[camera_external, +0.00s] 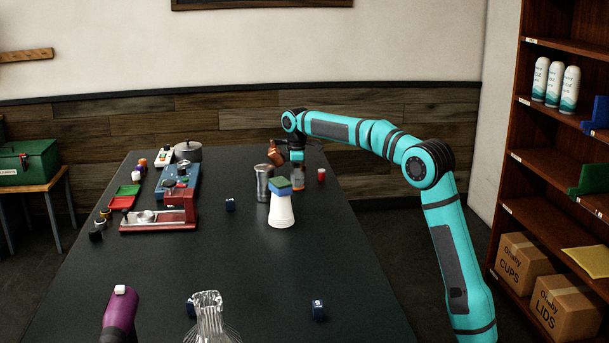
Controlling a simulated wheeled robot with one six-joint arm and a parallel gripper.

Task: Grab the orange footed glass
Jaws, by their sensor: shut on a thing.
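My gripper (298,164) points down over the far part of the dark table, behind a white cone-shaped piece with a green and blue top. It is shut on the orange footed glass (300,183), of which only a small orange strip shows below the jaws. The white piece and the jaws hide the rest of the glass, including its foot. I cannot tell whether the glass touches the table.
The white cone-shaped piece (281,210) and a metal cup (263,184) stand close in front. A copper-coloured thing (275,155) is just left of my gripper, and a red block (321,175) is to its right. A red brewer (160,216) stands left. The table's middle is mostly clear.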

